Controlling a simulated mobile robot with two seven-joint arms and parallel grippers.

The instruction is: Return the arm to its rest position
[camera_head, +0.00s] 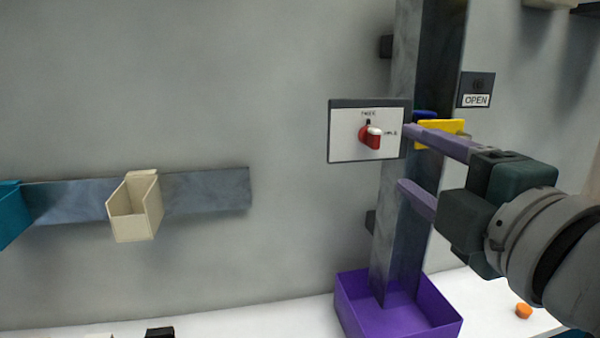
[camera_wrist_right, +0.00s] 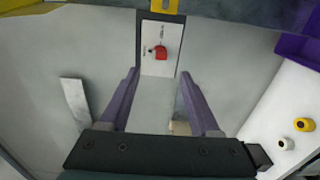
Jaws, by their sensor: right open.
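My right gripper (camera_head: 408,158) is open, with two purple fingers apart and nothing between them. It reaches in from the right in the head view, in front of the dark upright post. Its fingertips point toward a white wall panel (camera_head: 345,135) with a red switch knob (camera_head: 370,135). In the right wrist view the open fingers (camera_wrist_right: 158,85) point at the same panel (camera_wrist_right: 157,66) and red knob (camera_wrist_right: 160,53), with a visible gap before them. My left gripper is not in view.
A purple bin (camera_head: 352,305) stands at the post's (camera_head: 405,250) foot. A cream bin (camera_head: 147,208) and a teal bin (camera_head: 10,212) hang on a wall rail at left. A yellow part (camera_head: 452,127) and an OPEN sign (camera_head: 476,100) are near the right arm. An orange piece (camera_head: 523,311) lies on the white surface.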

